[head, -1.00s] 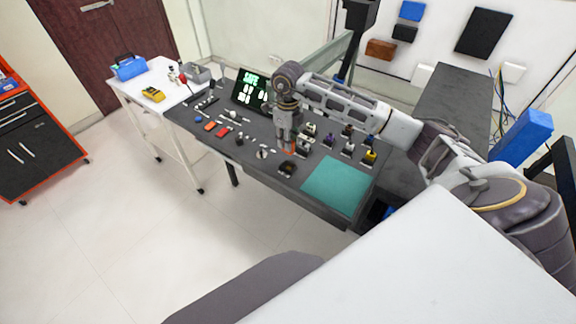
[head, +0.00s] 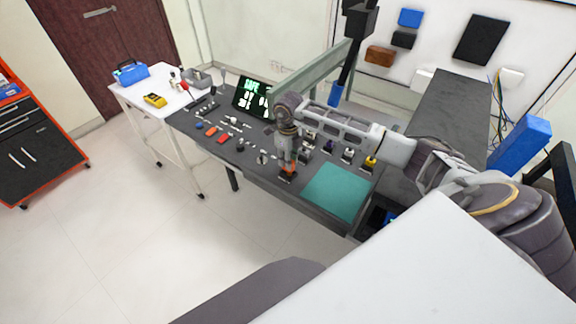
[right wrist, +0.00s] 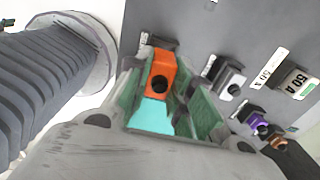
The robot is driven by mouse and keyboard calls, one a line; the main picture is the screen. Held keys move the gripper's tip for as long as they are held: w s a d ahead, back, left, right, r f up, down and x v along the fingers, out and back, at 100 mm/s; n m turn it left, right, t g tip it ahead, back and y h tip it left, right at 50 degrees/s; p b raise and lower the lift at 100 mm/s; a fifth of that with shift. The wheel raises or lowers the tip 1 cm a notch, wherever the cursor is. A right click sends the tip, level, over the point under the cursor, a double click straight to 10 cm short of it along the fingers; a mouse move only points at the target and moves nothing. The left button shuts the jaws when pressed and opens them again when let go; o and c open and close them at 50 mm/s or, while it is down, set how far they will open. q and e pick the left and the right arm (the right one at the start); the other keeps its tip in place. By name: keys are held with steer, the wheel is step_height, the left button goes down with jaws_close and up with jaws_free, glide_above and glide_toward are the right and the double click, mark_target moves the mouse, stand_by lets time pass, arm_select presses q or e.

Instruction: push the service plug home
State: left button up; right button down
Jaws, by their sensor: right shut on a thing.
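My right gripper (head: 288,168) points down over the near edge of the dark bench and is shut on the orange service plug (head: 290,170). In the right wrist view the orange plug (right wrist: 160,72), with a dark round hole in its face, sits between the green-lined fingers (right wrist: 158,95). In the head view the plug is at a small black socket block (head: 286,178), which the gripper partly hides. How deep the plug sits in it cannot be told. My left gripper is not in view.
A teal mat (head: 337,191) lies right of the gripper. A lit display (head: 252,97) stands at the bench's back. Several small connectors, including one with yellow (head: 371,161), stand behind the mat. Red blocks (head: 222,140) lie to the left. A white side table (head: 150,87) adjoins the bench.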

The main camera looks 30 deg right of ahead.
steer(key=shift+f, duration=1.6)
steer(key=shift+f, duration=0.15)
steer(key=c, duration=1.3)
jaws_free()
steer(key=shift+o, duration=0.2)
step_height(320, 180, up, 12)
steer(key=shift+r+b, duration=0.15)
steer(key=shift+b, duration=0.25)
